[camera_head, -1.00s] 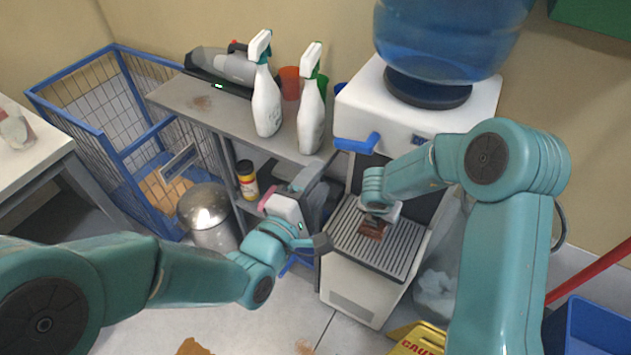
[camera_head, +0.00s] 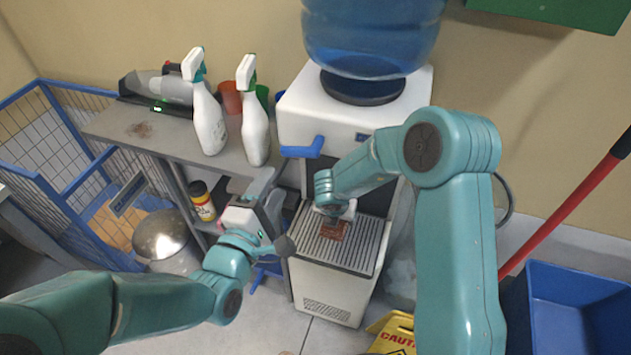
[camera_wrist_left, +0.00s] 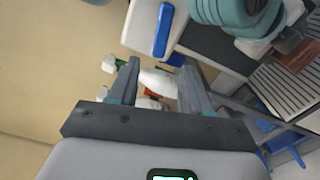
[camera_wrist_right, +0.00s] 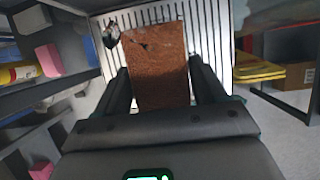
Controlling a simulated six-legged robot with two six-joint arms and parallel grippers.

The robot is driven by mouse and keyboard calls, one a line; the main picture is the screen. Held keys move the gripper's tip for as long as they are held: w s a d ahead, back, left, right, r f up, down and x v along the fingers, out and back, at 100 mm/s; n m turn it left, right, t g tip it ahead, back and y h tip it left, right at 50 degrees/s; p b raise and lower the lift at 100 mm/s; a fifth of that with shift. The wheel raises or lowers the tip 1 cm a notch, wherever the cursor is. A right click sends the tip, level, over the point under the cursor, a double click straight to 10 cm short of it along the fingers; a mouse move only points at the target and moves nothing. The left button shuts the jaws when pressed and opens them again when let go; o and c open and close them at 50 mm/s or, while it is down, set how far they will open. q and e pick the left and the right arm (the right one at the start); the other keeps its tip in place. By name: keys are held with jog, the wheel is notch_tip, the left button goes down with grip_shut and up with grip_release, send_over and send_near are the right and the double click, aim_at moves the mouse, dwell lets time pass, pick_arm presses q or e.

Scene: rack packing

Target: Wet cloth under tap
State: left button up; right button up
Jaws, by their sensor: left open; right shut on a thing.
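A reddish-brown cloth (camera_wrist_right: 158,65) is between the fingers of my right gripper (camera_wrist_right: 160,85), which is shut on it. In the head view the cloth (camera_head: 333,230) is just over the slatted drip tray (camera_head: 362,257) of the water dispenser (camera_head: 300,117). Whether it touches the tray I cannot tell. The blue tap lever (camera_head: 302,150) is on the dispenser's front, up and left of the cloth; it also shows in the left wrist view (camera_wrist_left: 163,30). My left gripper (camera_wrist_left: 155,75) is open and empty, left of the dispenser, below the lever. No water is seen running.
Two white spray bottles (camera_head: 207,120) and a handheld vacuum (camera_head: 160,88) stand on the grey shelf (camera_head: 128,133) at left. A metal bin (camera_head: 160,236) and blue wire cage (camera_head: 82,190) are further left. A yellow caution sign (camera_head: 392,335) and blue bucket (camera_head: 575,310) are at lower right.

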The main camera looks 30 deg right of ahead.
aim_at(290, 154)
pick_arm(q)
jog(key=x, duration=1.1)
grip_shut()
